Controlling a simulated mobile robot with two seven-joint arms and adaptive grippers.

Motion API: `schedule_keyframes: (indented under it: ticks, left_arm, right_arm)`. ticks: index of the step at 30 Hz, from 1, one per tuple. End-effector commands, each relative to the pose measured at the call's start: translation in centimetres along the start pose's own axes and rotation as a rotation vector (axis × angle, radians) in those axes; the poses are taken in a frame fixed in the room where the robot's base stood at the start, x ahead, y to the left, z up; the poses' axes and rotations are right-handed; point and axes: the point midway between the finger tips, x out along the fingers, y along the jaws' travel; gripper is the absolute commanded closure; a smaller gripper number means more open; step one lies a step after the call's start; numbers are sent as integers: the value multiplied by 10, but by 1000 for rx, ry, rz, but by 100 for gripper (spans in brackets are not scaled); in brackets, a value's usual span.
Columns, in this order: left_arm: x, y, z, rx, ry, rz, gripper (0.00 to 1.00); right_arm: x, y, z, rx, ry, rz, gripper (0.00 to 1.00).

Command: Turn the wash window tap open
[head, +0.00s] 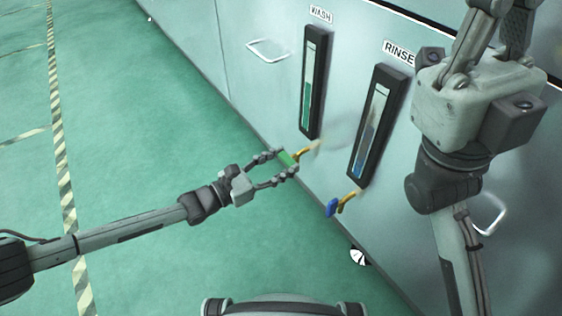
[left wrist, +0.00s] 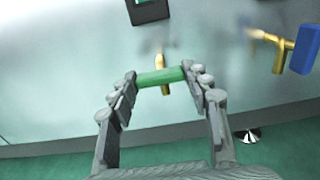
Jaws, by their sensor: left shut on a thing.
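The wash window (head: 313,82) is a tall dark-framed gauge under the WASH label (head: 321,14), showing green in its glass. Below it is the wash tap, with a brass body (head: 306,151) and a green handle (head: 288,158). My left gripper (head: 286,161) is shut on the green handle. In the left wrist view the green handle (left wrist: 160,77) lies crosswise between both fingers, with the brass body (left wrist: 164,62) behind it. My right arm (head: 476,105) stands at the right; its gripper fingers are not in view.
The rinse window (head: 377,125) is to the right, under the RINSE label (head: 399,53). Its tap with a blue handle (head: 333,207) is close to my left gripper's right; it also shows in the left wrist view (left wrist: 304,50). The green floor (head: 150,120) at left is clear.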

Motion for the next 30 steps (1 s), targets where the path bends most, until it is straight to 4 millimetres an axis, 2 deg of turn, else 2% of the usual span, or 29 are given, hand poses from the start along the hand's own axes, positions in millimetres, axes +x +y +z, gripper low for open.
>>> schedule_keyframes:
  ticks: [8,14,30]
  left_arm:
    - [0,1,0,-21,1,1,81]
    - [0,1,0,-105,2,0,81]
    - [0,1,0,-582,0,0,81]
  right_arm:
    - [0,0,0,0,1,0,100]
    - [0,0,-1,0,2,0,100]
    - [0,0,-1,0,2,0,100]
